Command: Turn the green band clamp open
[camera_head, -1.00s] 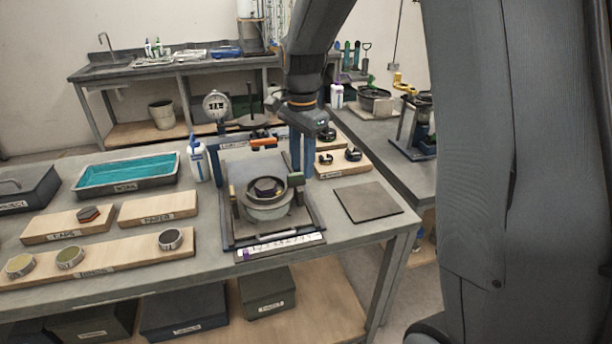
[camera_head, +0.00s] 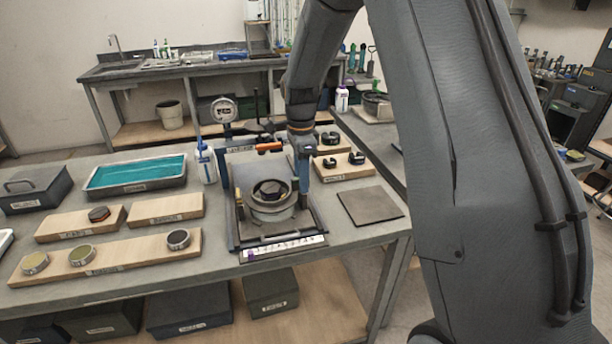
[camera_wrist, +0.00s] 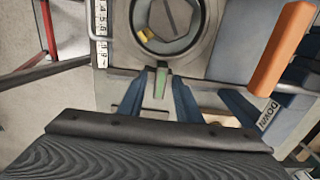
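The round grey ring of the band clamp (camera_head: 272,208) sits on a dark-framed fixture plate on the bench. In the wrist view the ring (camera_wrist: 140,42) is at the top, with a dark faceted piece and a small yellow part inside. A narrow green tab (camera_wrist: 161,84) sticks out from the ring towards me. My gripper (camera_wrist: 160,78) has its two blue fingers apart, one on each side of the green tab, with gaps showing.
An orange bar (camera_wrist: 282,50) is right of my gripper in the wrist view. A dial gauge (camera_head: 223,110) stands behind the fixture. A white bottle (camera_head: 206,163) and teal tray (camera_head: 136,175) are left. A flat dark plate (camera_head: 369,207) lies right, with bare bench around it.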

